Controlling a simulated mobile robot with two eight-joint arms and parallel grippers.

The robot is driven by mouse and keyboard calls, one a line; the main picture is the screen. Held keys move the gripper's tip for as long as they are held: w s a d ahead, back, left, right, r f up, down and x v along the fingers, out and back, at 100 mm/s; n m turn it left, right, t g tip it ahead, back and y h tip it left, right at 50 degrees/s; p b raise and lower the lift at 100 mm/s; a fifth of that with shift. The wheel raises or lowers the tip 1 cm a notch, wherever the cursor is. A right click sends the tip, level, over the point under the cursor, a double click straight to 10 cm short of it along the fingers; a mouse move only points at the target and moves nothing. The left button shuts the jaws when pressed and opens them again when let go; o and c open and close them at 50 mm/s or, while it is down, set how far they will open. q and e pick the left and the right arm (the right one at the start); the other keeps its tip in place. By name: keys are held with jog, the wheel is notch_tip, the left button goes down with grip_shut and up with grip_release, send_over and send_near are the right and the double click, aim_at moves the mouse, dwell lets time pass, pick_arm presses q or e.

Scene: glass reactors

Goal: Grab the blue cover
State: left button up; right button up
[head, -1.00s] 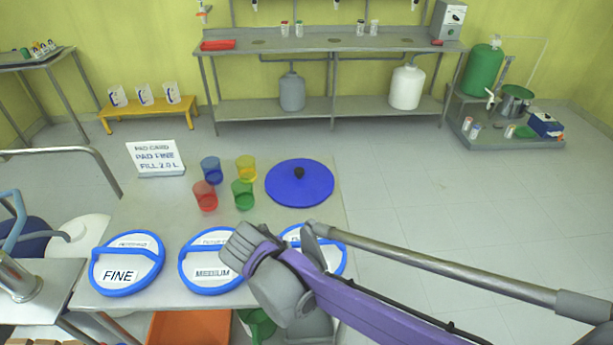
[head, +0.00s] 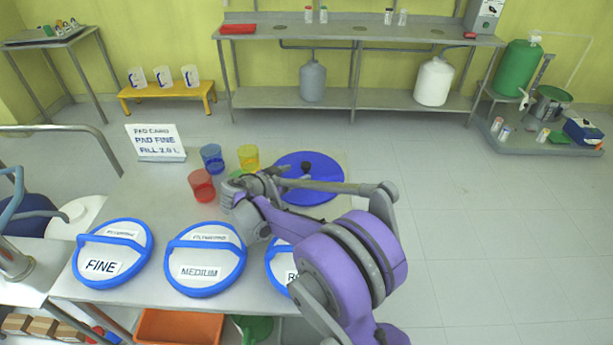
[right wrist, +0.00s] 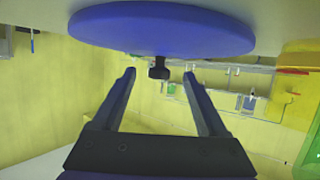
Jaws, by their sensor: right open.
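The blue cover (head: 323,173), a round flat disc with a dark knob (head: 306,168) at its centre, lies on the grey table. My right gripper (head: 277,178) is just in front of it, at its near left edge in the head view, and is open and empty. In the right wrist view the cover (right wrist: 160,28) appears upside down at the top. Its knob (right wrist: 159,69) shows between and beyond the two open fingers; I see no contact. My right arm hides part of the table and the right-hand labelled lid. My left gripper is not in view.
Red (head: 200,186), blue (head: 212,158) and yellow (head: 248,157) cups stand left of the cover; a green cup (head: 228,192) is partly hidden by my gripper. Blue-rimmed lids marked FINE (head: 112,253) and MEDIUM (head: 205,259) lie in front. A sign card (head: 156,142) stands behind.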

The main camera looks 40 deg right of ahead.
aim_at(303, 170)
jog(key=x, duration=0.6)
jog(key=shift+d+r, duration=0.1)
grip_shut()
